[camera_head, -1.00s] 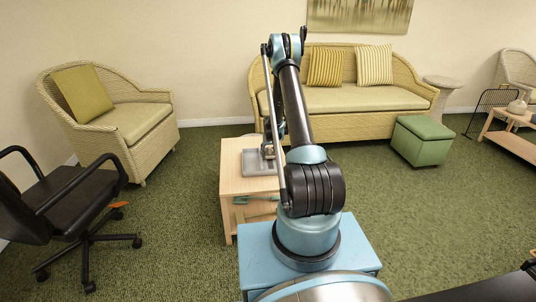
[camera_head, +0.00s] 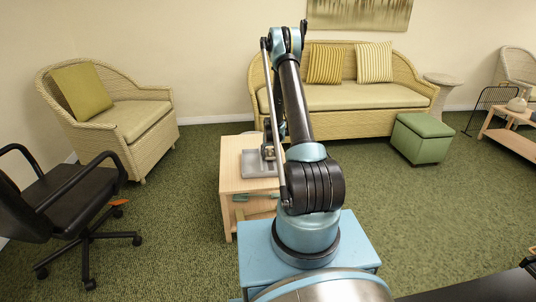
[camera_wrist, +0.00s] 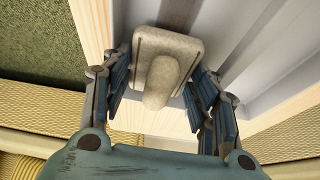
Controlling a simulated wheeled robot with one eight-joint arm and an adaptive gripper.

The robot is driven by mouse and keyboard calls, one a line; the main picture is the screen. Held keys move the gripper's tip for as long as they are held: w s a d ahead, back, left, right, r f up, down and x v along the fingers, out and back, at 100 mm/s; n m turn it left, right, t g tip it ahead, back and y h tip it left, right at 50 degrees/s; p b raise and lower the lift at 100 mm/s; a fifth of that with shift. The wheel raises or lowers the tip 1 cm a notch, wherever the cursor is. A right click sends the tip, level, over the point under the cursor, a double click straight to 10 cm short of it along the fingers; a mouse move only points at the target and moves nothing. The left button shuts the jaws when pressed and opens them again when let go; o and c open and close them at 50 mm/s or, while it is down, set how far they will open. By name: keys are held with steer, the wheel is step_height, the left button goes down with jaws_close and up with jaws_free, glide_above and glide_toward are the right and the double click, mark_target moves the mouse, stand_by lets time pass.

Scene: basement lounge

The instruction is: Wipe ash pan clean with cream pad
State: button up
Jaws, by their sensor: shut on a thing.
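The cream pad (camera_wrist: 180,46), a rounded block with a raised grip, is between my gripper's fingers (camera_wrist: 158,78) in the wrist view. My gripper is shut on it. The pad lies over the light grey ash pan (camera_wrist: 225,30), near one edge; its underside is hidden. A dark brownish band (camera_wrist: 178,12) runs across the pan floor beyond the pad. In the head view the grey pan (camera_head: 252,166) sits on a light wooden table (camera_head: 232,183), and my gripper (camera_head: 268,153) is at its right part, partly hidden by my arm.
A black office chair (camera_head: 70,205) and a wicker armchair (camera_head: 150,125) stand left. A wicker sofa (camera_head: 350,122) is behind the table, with a green ottoman (camera_head: 420,139) at right. Green carpet (camera_head: 440,220) is clear to the right.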

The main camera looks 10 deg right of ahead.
mark_target(270, 154)
steer(key=shift+s+r, duration=0.1)
steer(key=shift+s, duration=1.65)
steer(key=shift+w+d+r, duration=0.1)
steer(key=shift+w+r, duration=0.05)
steer(key=shift+w, duration=2.6)
steer(key=shift+w+d+r, duration=0.1)
steer(key=shift+w+r, duration=0.05)
steer(key=shift+w, duration=2.6)
steer(key=shift+s+a+r, duration=0.15)
steer(key=shift+s, duration=2.6)
steer(key=shift+s+a+r, duration=0.1)
steer(key=shift+s+r, duration=0.05)
steer(key=shift+s, duration=2.6)
steer(key=shift+w+d+r, duration=0.15)
steer(key=shift+w, duration=2.6)
steer(key=shift+w+d+r, duration=0.1)
steer(key=shift+w+r, duration=0.05)
steer(key=shift+w, duration=2.6)
steer(key=shift+s+a+r, duration=0.1)
steer(key=shift+s, duration=1.85)
